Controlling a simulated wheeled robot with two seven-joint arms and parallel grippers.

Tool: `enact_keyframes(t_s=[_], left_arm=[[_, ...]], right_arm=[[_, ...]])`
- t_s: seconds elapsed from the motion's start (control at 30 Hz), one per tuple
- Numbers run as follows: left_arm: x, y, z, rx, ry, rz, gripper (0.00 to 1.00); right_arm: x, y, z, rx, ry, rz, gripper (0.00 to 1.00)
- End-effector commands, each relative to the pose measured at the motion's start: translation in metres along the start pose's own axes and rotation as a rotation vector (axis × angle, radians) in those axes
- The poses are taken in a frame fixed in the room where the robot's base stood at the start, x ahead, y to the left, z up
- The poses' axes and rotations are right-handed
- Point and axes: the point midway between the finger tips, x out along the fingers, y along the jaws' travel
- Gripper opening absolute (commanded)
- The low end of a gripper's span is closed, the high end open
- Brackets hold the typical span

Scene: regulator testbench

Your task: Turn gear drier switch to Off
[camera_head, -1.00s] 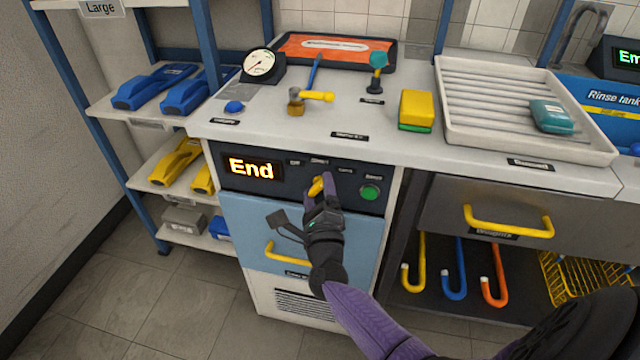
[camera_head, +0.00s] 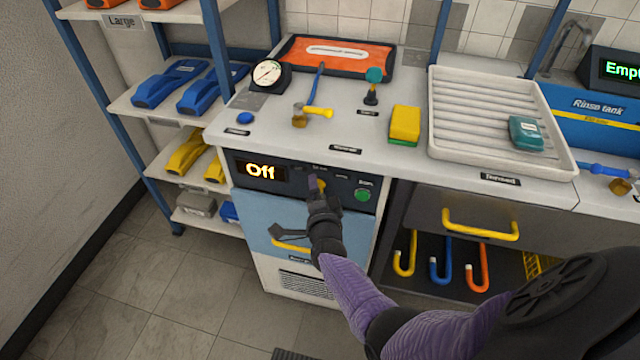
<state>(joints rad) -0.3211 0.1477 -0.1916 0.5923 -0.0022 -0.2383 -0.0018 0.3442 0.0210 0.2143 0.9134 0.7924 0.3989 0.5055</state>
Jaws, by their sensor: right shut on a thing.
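The gear drier (camera_head: 305,219) is the cabinet with a light blue door under the counter. Its dark panel carries a display (camera_head: 261,171) that reads "Off" and a green button (camera_head: 362,195). The yellow switch knob (camera_head: 321,186) sits on the panel between them and is mostly hidden by my gripper. My right gripper (camera_head: 317,187) is at the panel, shut on the switch knob. The position labels above the knob are small and partly covered. My left gripper is not in view.
The counter above holds a gauge (camera_head: 271,75), a yellow sponge (camera_head: 404,124), a hammer-like tool (camera_head: 312,112) and a white ribbed tray (camera_head: 440,140). A shelf rack (camera_head: 128,103) stands at the left. A drawer with a yellow handle (camera_head: 481,226) is to the right. The floor in front is clear.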

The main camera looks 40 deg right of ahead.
Motion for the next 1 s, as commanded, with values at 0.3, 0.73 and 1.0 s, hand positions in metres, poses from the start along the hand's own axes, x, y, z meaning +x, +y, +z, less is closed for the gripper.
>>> enact_keyframes(t_s=[0.3,0.73,1.0], left_arm=[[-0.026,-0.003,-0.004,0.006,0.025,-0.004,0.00],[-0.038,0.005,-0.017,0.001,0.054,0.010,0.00],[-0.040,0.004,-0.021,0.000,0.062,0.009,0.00]], right_arm=[[-0.001,-0.004,0.001,-0.249,-0.003,0.107,0.17],[0.000,-0.002,0.002,-0.461,-0.003,0.193,0.18],[0.000,-0.001,0.002,-0.502,-0.004,0.210,0.18]])
